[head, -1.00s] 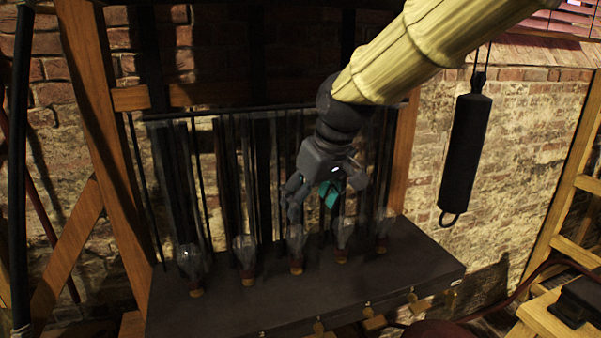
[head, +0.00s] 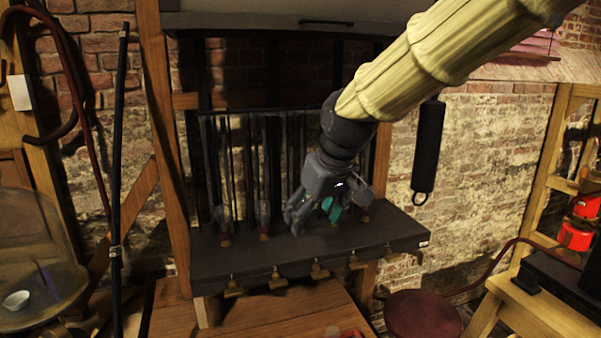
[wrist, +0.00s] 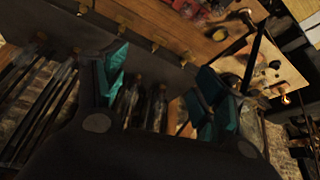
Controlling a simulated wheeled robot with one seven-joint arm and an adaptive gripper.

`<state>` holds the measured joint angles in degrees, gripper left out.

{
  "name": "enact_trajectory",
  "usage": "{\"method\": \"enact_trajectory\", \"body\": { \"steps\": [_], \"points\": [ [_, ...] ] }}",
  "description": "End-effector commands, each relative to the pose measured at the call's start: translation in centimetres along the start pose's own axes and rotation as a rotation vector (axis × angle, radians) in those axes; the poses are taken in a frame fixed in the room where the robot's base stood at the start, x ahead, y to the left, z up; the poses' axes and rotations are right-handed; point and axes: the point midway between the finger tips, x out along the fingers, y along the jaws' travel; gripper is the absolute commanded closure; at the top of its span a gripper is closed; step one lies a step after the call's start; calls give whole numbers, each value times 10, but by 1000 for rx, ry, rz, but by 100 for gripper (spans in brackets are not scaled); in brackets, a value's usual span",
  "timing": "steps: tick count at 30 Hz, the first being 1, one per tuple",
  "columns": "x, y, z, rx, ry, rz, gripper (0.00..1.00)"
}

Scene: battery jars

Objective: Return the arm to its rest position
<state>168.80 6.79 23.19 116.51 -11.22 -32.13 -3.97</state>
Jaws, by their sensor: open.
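My gripper (head: 318,212) hangs at the end of my sleeved arm, in front of the dark shelf (head: 290,250) with the battery jars. Its teal-padded fingers are apart, with nothing between them, in the wrist view (wrist: 160,88). Several clear glass jars with dark rods stand in a row on the shelf, such as the jar at the left (head: 224,218). My gripper and wrist hide part of the row. I cannot tell whether the gripper touches a jar.
Brass fittings (head: 276,279) line the shelf's front edge above a wooden table (head: 250,315). A black cylinder (head: 428,150) hangs on the right. A round red stool (head: 423,314) stands below it. A glass dome (head: 35,250) is at the left.

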Motion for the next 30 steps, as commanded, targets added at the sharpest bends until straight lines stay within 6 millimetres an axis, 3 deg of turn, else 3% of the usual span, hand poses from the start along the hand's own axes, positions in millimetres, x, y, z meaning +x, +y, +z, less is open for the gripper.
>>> {"method": "enact_trajectory", "body": {
  "steps": [2, 8, 17, 23, 30],
  "points": [
    [2, 0, 1, 1, -2, -1, 30],
    [32, 6, 12, 26, -13, -15, 30],
    [88, 15, 36, 75, -33, -38, 30],
    [152, 23, 71, 132, -61, -60, 30],
    [246, 31, 139, 229, -104, -80, 30]
  ]
}}
